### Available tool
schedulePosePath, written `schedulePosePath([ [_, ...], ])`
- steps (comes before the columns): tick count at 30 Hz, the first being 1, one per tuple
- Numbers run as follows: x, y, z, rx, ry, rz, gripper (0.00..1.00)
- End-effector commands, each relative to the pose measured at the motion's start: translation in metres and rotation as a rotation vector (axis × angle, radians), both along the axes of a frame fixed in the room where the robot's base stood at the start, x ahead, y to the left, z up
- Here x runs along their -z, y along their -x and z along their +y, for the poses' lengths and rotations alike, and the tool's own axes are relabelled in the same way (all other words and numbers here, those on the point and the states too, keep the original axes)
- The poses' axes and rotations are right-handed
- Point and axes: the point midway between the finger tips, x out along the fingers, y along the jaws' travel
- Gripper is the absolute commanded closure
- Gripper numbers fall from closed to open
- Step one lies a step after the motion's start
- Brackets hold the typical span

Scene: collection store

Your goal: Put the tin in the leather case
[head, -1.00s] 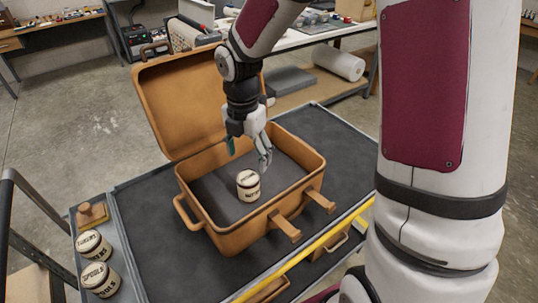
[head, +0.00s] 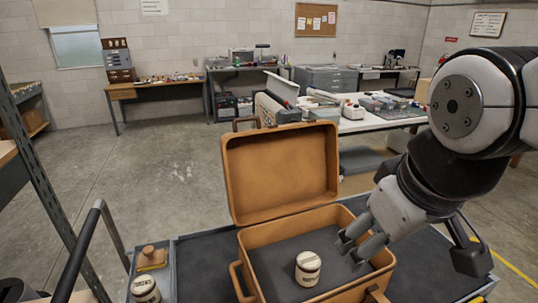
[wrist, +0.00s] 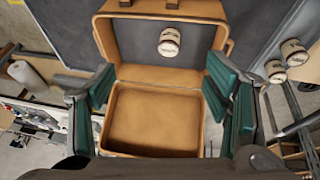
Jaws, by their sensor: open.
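The tan leather case (head: 247,242) stands open on the dark cart top, its lid (head: 281,172) raised at the back. A cream tin with a dark label (head: 308,268) stands upright on the dark floor of the case. The case lid (wrist: 155,118) and the same tin (wrist: 169,42) show in the wrist view. My gripper (head: 352,247) is to the right of the tin, over the right part of the case, apart from the tin. Its fingers (wrist: 162,90) are spread with nothing between them.
Another cream tin (head: 145,290) sits in the side tray at lower left, near a wooden block with a knob (head: 151,258). Two tins show at right in the wrist view (wrist: 293,52). A metal rail (head: 80,250) rises at left. Workbenches stand behind.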

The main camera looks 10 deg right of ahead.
Motion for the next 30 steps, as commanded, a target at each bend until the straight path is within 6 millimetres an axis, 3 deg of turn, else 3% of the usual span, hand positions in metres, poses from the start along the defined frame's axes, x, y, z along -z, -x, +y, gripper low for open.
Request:
schedulePosePath([
  [7, -0.005, 0.025, 0.002, 0.206, -0.14, -0.061, 0.29],
  [30, -0.005, 0.026, 0.002, 0.224, -0.151, -0.063, 0.29],
])
